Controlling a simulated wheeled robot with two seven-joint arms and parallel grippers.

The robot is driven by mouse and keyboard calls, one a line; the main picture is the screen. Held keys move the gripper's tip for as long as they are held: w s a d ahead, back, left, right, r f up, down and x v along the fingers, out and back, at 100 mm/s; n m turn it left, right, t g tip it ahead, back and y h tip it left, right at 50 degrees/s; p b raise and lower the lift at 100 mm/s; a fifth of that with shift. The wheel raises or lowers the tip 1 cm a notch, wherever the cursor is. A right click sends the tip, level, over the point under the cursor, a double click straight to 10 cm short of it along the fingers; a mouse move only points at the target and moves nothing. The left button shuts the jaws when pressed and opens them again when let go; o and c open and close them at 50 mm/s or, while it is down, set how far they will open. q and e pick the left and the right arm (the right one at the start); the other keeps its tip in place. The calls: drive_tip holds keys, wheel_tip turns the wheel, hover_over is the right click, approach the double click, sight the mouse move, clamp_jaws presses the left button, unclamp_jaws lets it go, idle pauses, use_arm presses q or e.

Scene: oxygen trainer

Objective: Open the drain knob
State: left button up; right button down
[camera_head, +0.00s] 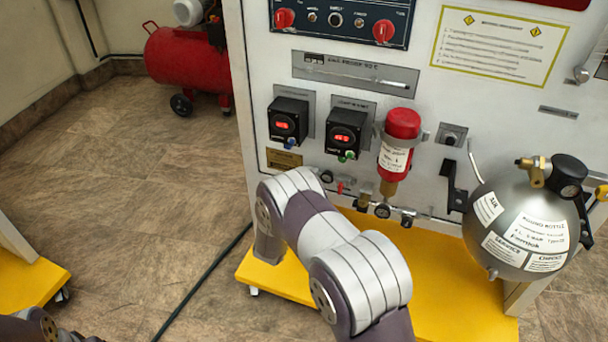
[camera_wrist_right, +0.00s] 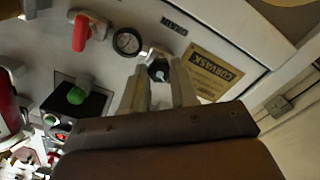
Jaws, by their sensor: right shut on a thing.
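The drain knob (camera_wrist_right: 158,69), a small dark knob on a pale fitting, is on the panel next to a yellow label (camera_wrist_right: 212,70) in the right wrist view. My right gripper (camera_wrist_right: 160,78) is shut on it, with one pale finger on each side. In the head view my right arm covers the knob and the right gripper. Only part of my left arm shows at the bottom left of the head view, and its gripper is out of frame.
Beside the knob are a round gauge (camera_wrist_right: 127,41), a red lever (camera_wrist_right: 82,33) and a green knob (camera_wrist_right: 75,95). A red cylinder (camera_head: 401,140) and a silver tank (camera_head: 515,225) stand out from the panel. A yellow base (camera_head: 445,285) juts forward below; floor to the left is mostly clear.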

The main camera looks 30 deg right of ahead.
drive_tip(key=shift+n+p, duration=5.2)
drive_tip(key=shift+n, duration=7.4)
drive_tip(key=c, duration=0.9)
unclamp_jaws()
